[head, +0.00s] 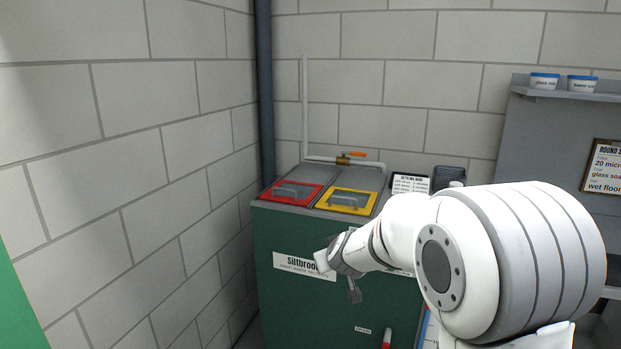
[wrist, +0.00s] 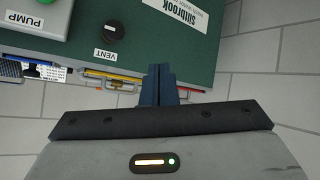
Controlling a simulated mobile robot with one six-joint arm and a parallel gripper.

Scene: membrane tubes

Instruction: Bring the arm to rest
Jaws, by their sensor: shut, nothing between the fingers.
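My arm is white and stretches across the right half of the head view. My gripper (head: 355,297) hangs in front of the green cabinet, beside its Siltbrook label. In the wrist view my gripper (wrist: 159,68) shows as two dark blue fingers side by side, shut with nothing between them. They point at the green cabinet front (wrist: 200,50). Whether the fingers touch the cabinet I cannot tell, but they appear apart from it.
The green cabinet (head: 277,240) carries a red-framed lid (head: 292,193) and a yellow-framed lid (head: 346,201). A black VENT knob (wrist: 114,29) is on its front. A grey shelf (head: 560,94) with two small tubs stands right. Brick wall (head: 120,180) is left.

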